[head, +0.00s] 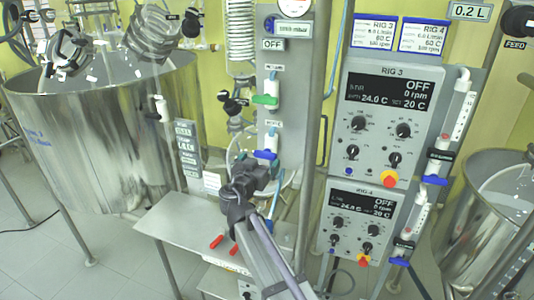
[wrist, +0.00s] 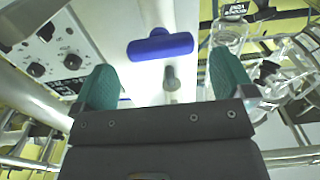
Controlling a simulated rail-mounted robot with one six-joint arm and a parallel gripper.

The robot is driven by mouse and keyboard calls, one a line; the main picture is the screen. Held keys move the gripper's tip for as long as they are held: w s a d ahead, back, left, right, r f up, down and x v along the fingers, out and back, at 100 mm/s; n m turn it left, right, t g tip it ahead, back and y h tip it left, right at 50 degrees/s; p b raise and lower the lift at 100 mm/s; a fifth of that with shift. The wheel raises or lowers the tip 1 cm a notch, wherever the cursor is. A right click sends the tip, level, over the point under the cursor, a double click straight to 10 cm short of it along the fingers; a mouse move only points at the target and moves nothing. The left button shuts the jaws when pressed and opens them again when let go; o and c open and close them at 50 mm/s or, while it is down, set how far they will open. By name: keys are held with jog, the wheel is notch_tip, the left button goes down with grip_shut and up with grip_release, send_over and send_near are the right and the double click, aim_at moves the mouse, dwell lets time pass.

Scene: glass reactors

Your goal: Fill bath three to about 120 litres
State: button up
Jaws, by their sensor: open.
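A large steel bath (head: 95,135) stands at the left, with small blue lettering on its side that I cannot read fully. A narrow panel (head: 270,190) right of it carries a box reading OFF (head: 273,44), a green valve handle (head: 265,100) and, lower, a blue valve handle (head: 265,154). My gripper (head: 250,172) is in front of the panel, just below the blue handle. In the wrist view a blue handle (wrist: 160,46) lies ahead of my open green fingers (wrist: 166,74), between them and apart from both. The bath's water level is not visible.
RIG 3 (head: 388,125) and RIG 4 (head: 362,222) control boxes, both OFF, stand right of a vertical post (head: 312,120). A steel bench (head: 185,225) with two red handles (head: 216,241) is below my gripper. Another steel vessel (head: 480,215) stands far right. Glassware (wrist: 230,35) is at the wrist view's right.

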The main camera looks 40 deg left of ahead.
aim_at(264, 157)
jog(key=x, duration=0.6)
jog(key=shift+w+a, duration=0.2)
jog(key=shift+w, duration=0.15)
jog(key=c, duration=0.8)
jog(key=shift+n, duration=0.4)
jog(key=shift+d+n, duration=0.1)
jog(key=shift+n, duration=2.3)
